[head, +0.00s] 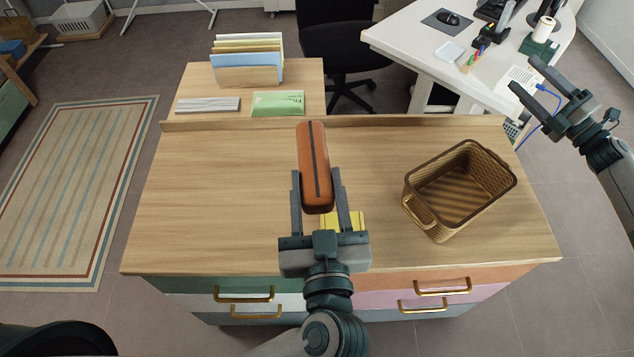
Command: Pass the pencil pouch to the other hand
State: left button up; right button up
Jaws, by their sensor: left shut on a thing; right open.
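The pencil pouch (309,165) is long and orange-brown with a dark stripe along its top. My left gripper (319,192) is shut on its near end, one finger on each side, and the pouch points away from me over the middle of the wooden desk top. From this view I cannot tell how high it is above the desk. My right gripper (528,93) is open and empty at the upper right, beyond the desk's right edge and well apart from the pouch.
A brown wicker basket (423,207) stands on the desk's (220,210) right side. A yellow item (353,221) lies partly hidden behind my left gripper. A file holder (248,75), a grey stack (207,104) and a green booklet (278,103) are at the back. The desk's left side is clear.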

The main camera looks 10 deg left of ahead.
jog(key=s+d+f+m+h, duration=0.6)
jog(key=d+f, duration=0.5)
jog(key=d, duration=0.1)
jog(key=s+d+f+m+h, duration=0.5)
jog(key=d+f+m, duration=0.1)
jog(key=d+f, duration=0.55)
jog(key=s+d+f+m+g+h, duration=0.2)
jog(key=s+d+f+m, duration=0.1)
jog(key=s+f, duration=0.45)
jog(key=s+d+f+m+g+h, duration=0.1)
jog(key=s+d+f+m+h, duration=0.15)
jog(key=s+f, duration=0.5)
jog(key=s+a+f+m+g+y, duration=0.1)
jog(key=s+a+f+m+g, duration=0.1)
jog(key=s+a+f, duration=0.7)
jog(key=s+a+f+m+g+y, duration=0.15)
jog(key=s+a+f, duration=0.35)
jog(key=a+f, duration=0.7)
jog(key=s+a+f+m+g, duration=0.1)
jog(key=s+a, duration=0.3)
jog(key=a, duration=0.6)
jog(key=s+a+f+m+g+y, duration=0.1)
jog(key=s+a+f, duration=0.3)
jog(key=a, duration=0.7)
jog(key=s+a+f+m+g+y, duration=0.1)
jog(key=s+a+f+m, duration=0.1)
jog(key=a, duration=0.8)
jog(key=shift+s+a+f, duration=0.15)
jog(key=shift+s+f, duration=0.6)
jog(key=shift+s, duration=0.3)
